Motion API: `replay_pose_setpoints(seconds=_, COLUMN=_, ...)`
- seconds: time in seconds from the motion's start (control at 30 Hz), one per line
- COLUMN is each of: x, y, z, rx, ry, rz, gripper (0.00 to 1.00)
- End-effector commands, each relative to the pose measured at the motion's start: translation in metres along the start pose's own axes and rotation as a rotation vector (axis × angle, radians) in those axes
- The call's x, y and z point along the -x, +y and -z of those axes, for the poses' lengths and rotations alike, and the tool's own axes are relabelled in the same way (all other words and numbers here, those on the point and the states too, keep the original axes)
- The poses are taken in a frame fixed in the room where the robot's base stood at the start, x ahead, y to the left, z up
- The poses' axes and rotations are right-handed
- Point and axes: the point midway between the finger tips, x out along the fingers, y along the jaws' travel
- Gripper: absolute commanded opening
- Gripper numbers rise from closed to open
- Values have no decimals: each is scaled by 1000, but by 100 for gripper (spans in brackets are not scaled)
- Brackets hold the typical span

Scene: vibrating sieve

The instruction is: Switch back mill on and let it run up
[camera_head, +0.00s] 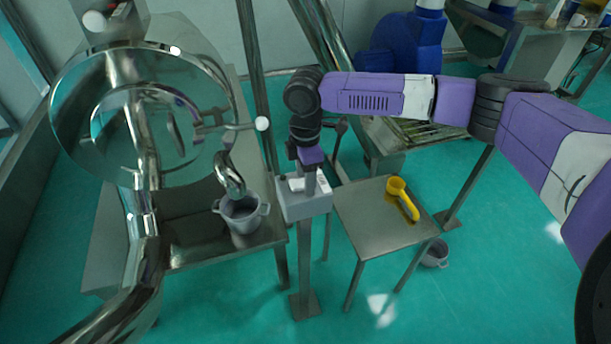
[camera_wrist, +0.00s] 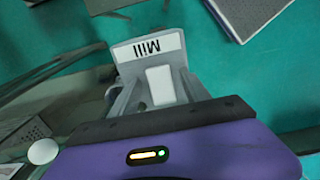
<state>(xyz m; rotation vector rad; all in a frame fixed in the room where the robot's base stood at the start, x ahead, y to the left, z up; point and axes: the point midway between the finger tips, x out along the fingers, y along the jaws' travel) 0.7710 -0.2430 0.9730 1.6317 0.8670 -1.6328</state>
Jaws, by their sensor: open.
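A grey switch box (camera_head: 305,208) stands on a post in the middle of the head view. In the wrist view its label plate (camera_wrist: 148,48) reads "Mill" upside down, with a pale rocker switch (camera_wrist: 160,86) below it. My gripper (camera_head: 309,188) points down at the top of this box and is open. It hides part of the box, and I cannot tell whether it touches the switch. A steel machine with a large round disc (camera_head: 85,135) stands at the left, probably the mill. Whether it runs cannot be told.
A grey pot (camera_head: 243,222) stands under the machine's spout on a steel table. A small steel table (camera_head: 370,235) to the right bears a yellow scoop (camera_head: 402,197). Another pot (camera_head: 435,254) is on the floor. A blue machine (camera_head: 405,45) stands behind my arm.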

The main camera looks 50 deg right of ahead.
Motion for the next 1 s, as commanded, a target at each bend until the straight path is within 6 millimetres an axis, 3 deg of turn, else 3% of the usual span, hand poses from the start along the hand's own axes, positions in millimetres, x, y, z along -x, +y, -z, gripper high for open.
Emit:
replay_pose_setpoints(seconds=0.23, x=-1, y=0, z=0, rx=0, ry=0, rz=0, gripper=53)
replay_pose_setpoints(seconds=0.5, x=-1, y=0, z=0, rx=0, ry=0, rz=0, gripper=0)
replay_pose_setpoints(seconds=0.73, x=2, y=0, z=3, rx=3, ry=-51, rz=3, gripper=0)
replay_pose_setpoints(seconds=1.0, x=3, y=-1, z=10, rx=4, ry=-295, rz=3, gripper=0)
